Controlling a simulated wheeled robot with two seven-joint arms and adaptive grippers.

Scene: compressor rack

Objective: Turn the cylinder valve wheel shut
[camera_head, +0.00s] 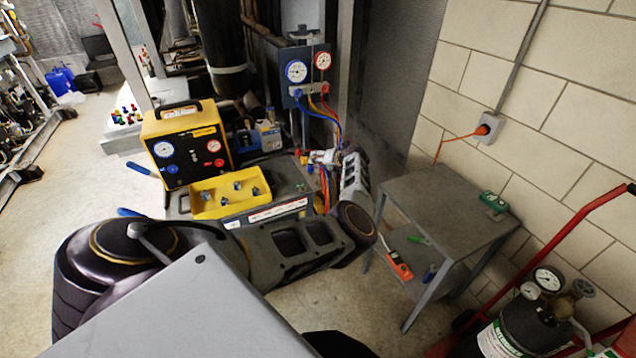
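The gas cylinder (530,325) stands at the lower right, dark on top with a green and white label, cut off by the bottom edge. Its small grey valve wheel (583,288) sits at the top, right of a round white gauge (548,278). Nothing touches the wheel, and how far it is turned cannot be told. My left arm comes in from the left and reaches to the hoses in the middle. Its fingers cannot be made out there, well away from the wheel. My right gripper is out of view.
A red hand truck (585,212) holds the cylinder. A grey two-level table (440,205) stands left of it against the block wall. A cart with a yellow tray (215,208) and a yellow gauge machine (185,145) stands left of centre.

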